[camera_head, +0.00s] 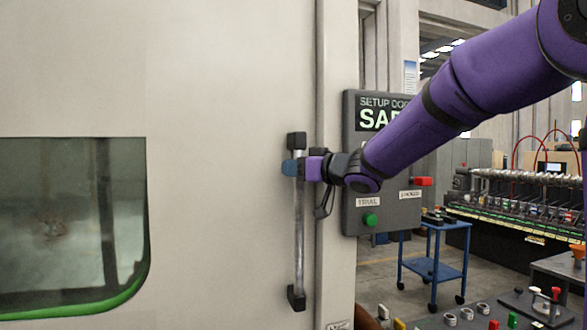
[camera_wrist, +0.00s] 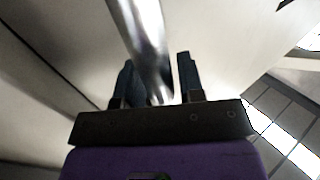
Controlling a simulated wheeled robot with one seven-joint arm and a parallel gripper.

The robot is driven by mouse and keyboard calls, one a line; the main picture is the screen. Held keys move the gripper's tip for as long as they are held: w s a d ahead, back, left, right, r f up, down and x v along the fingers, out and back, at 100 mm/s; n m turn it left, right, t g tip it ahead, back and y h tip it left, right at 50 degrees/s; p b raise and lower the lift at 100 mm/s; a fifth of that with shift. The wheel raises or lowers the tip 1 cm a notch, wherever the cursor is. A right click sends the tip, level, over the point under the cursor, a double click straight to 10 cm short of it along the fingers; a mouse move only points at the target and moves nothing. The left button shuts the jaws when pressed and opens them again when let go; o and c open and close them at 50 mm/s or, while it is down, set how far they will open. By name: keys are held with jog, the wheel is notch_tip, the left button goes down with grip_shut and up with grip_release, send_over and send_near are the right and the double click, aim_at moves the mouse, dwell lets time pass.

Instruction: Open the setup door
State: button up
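The setup door (camera_head: 220,90) is a large beige panel, and it looks shut against its frame on the right. Its handle (camera_head: 298,235) is an upright metal bar with dark end mounts near the door's right edge. My gripper (camera_head: 291,168) is at the upper part of the handle, reaching in from the right. In the wrist view, the handle bar (camera_wrist: 143,35) runs down between the two dark fingers of my gripper (camera_wrist: 157,72). The bar is close to the left finger, and a small gap shows to the right finger. Whether a finger touches it, I cannot tell.
The door has a dark window (camera_head: 70,220) with a green lower edge. A grey control panel (camera_head: 405,222) with a green button stands right of the door frame, behind my arm. A blue cart (camera_head: 435,268) and machinery (camera_head: 520,210) are farther right, with some bare floor between.

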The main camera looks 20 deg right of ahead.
jog(key=shift+w+a, duration=0.3)
jog(key=shift+w, duration=0.1)
